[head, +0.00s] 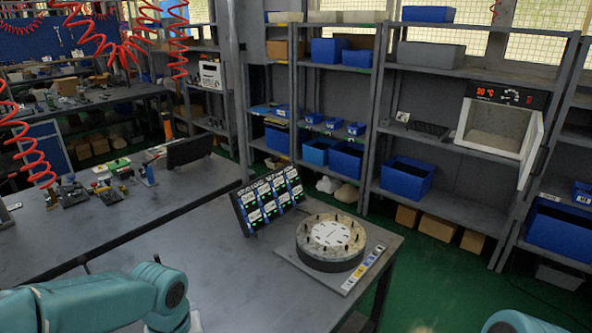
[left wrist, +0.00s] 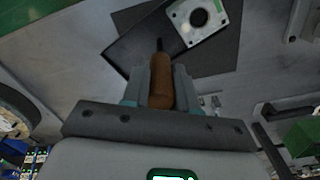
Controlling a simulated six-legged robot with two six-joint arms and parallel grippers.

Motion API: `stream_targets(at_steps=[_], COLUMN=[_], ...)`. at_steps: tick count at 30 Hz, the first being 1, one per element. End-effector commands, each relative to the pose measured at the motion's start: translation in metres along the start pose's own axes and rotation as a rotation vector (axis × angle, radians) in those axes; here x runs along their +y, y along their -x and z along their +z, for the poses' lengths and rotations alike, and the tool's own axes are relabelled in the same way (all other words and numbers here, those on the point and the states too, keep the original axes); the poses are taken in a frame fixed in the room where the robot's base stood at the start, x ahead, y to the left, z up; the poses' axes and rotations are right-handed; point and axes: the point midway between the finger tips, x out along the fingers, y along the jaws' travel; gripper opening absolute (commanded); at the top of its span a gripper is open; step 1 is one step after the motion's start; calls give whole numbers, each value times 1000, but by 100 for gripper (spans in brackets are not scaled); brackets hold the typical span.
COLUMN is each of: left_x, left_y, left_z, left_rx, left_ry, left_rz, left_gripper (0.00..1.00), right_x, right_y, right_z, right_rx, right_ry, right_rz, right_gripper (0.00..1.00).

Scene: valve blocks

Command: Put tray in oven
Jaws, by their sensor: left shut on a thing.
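The oven (head: 500,118) stands on a shelf at the right of the head view. It has a red lit display, and its front is open with the door out to the right. A dark, flat, tray-like piece (head: 428,129) lies on the shelf just left of the oven. In the left wrist view, my left gripper (left wrist: 161,75) is shut on a brown-handled tool (left wrist: 160,85) with a dark tip. My left arm shows at the lower left of the head view, but its gripper does not. My right gripper is out of view; only a bit of arm shows.
A round turntable (head: 330,240) with pegs and a tilted dark panel of labelled slots (head: 268,200) stand on the near bench. Green floor separates bench and shelves.

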Motion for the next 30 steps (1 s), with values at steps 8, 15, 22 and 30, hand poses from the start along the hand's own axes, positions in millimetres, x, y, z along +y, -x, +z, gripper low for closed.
stream_targets(at_steps=[8, 15, 22, 30], left_x=[19, 26, 25, 25], left_y=[-26, -26, -26, -26], left_z=[-9, -16, -16, -16], left_rx=[4, 5, 4, 4], left_ry=[-304, -424, -431, -429], left_rz=[1, 0, 0, 0], left_gripper=[0, 0, 0, 0], right_x=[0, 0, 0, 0], right_y=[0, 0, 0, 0], right_z=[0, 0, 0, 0], right_rx=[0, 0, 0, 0], right_ry=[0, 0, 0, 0], right_rz=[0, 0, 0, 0], right_gripper=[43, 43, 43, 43])
